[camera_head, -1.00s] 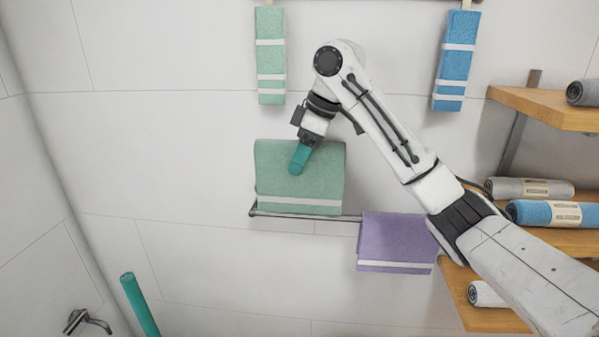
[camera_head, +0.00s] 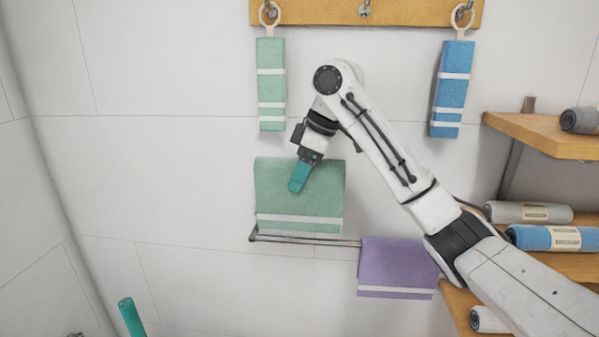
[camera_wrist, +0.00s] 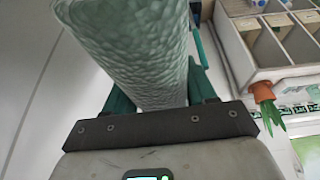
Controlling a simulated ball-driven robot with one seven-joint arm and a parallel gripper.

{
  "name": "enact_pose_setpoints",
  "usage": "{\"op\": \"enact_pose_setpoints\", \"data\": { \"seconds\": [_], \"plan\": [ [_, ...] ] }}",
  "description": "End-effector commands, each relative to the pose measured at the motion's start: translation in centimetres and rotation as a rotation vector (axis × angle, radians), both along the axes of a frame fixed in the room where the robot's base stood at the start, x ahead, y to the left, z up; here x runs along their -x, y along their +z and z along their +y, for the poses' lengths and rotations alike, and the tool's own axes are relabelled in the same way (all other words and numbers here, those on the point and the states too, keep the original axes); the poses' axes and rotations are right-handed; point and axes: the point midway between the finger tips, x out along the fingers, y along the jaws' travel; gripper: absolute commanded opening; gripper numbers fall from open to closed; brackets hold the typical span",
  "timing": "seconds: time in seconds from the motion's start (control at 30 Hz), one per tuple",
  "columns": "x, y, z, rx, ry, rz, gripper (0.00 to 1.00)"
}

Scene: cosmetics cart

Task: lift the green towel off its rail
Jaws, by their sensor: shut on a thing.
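The green towel (camera_head: 320,202) with a white stripe near its lower edge is in the head view, in front of the wall. Its lower edge sits just above the metal rail (camera_head: 305,240), with a thin gap appearing between them. My gripper (camera_head: 299,178), with teal fingers, reaches down from above and is shut on the towel near its top middle. In the wrist view the towel (camera_wrist: 140,50) is a thick textured green roll between the two teal fingers. Its far end is out of that picture.
A purple towel (camera_head: 397,268) hangs on the rail to the right. A green towel (camera_head: 271,85) and a blue towel (camera_head: 453,88) hang from a wooden hook board (camera_head: 330,12) above. Wooden shelves (camera_head: 545,133) with rolled towels are at right. Wall left of the rail is clear.

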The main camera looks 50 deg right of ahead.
Motion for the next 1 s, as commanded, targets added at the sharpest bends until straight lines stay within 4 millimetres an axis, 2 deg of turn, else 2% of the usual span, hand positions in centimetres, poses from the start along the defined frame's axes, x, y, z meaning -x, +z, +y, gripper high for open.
{"op": "enact_pose_setpoints", "data": {
  "seconds": [0.17,1.0],
  "plan": [
    [0.6,0.2,0.0,-0.001,-0.002,0.0,0.21],
    [9.1,0.2,2.6,-0.001,0.0,-0.001,0.21]
  ]
}}
